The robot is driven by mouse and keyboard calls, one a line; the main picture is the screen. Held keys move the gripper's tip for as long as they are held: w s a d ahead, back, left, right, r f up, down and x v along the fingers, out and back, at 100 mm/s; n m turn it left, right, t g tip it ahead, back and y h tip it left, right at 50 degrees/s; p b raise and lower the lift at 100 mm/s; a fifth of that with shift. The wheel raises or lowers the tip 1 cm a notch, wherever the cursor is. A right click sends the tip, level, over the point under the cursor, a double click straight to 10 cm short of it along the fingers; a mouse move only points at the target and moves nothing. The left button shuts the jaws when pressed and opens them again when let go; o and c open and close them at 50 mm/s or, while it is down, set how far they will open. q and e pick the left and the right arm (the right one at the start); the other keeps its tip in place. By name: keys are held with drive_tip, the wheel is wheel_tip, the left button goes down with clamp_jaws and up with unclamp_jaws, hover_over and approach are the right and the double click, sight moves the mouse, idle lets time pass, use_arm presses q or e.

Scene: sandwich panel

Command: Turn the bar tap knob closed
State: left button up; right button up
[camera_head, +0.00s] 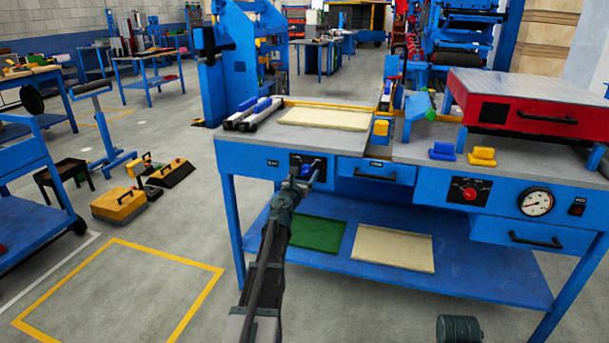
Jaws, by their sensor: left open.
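A blue knob (308,168) sits on a black plate on the left front panel of the blue bench. My left gripper (304,178) reaches up to it from below, its open fingers right at the knob. The fingers partly cover the knob, and I cannot tell whether they touch it or which way it is turned. A red round knob (470,191) sits on another black plate on the right front panel.
A pressure gauge (536,202) and a black switch (577,206) are right of the red knob. The lower shelf (460,270) holds green and cream panels. A red press box (535,100) stands on the bench. Toolboxes (120,205) lie on the floor at left.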

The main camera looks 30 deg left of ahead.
use_arm(q)
clamp_jaws()
idle(0.3)
drive_tip(key=n, duration=1.4)
drive_tip(key=shift+d, duration=0.1)
drive_tip(key=shift+r+n, duration=0.1)
drive_tip(key=shift+n, duration=1.9)
